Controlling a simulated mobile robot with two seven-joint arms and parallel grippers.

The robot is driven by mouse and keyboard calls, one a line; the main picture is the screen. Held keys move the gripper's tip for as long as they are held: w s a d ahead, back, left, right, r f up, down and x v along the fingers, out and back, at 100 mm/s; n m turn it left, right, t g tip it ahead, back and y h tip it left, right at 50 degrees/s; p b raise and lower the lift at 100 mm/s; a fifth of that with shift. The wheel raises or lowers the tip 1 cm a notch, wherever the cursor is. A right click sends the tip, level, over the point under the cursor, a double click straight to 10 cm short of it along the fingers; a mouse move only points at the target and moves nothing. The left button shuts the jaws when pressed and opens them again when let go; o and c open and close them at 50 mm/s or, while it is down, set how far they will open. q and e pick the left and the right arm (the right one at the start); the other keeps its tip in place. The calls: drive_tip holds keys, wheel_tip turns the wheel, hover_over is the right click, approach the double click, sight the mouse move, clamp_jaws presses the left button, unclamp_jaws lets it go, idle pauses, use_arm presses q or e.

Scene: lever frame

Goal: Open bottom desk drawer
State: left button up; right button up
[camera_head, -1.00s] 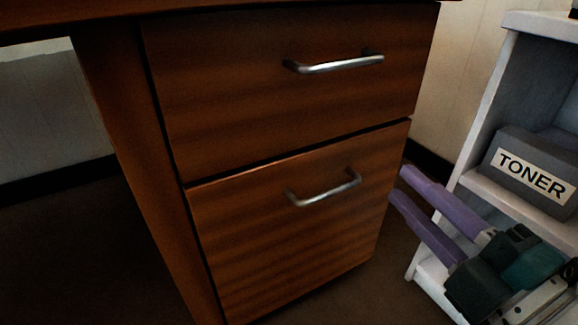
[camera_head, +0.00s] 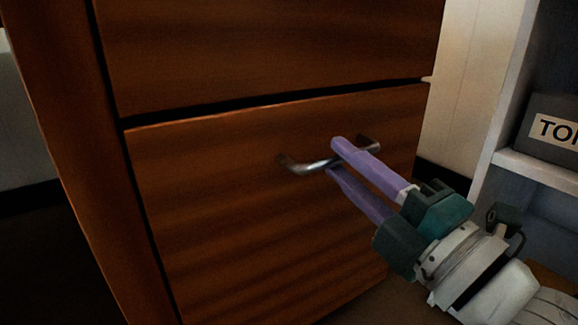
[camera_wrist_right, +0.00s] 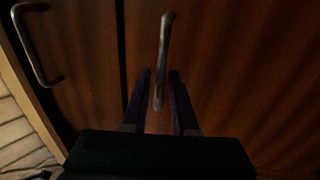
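The bottom desk drawer (camera_head: 240,230) has a brown wood front and looks closed. Its silver bar handle (camera_head: 300,167) is partly hidden by my right gripper (camera_head: 336,159) in the head view. The two purple fingers reach in from the right, one above and one below the bar. In the right wrist view, the handle (camera_wrist_right: 163,60) lies between the fingertips of my right gripper (camera_wrist_right: 159,80), with a gap on each side. The right gripper is open around the handle. My left gripper is not in view.
The top drawer (camera_head: 260,50) is just above, across a dark gap, and its handle (camera_wrist_right: 37,50) shows in the right wrist view. A pale shelf (camera_head: 515,90) with a grey toner box (camera_head: 555,115) stands at right, close to my right arm.

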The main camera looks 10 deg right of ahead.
drive_tip(key=shift+x, duration=0.85)
clamp_jaws()
idle(0.8)
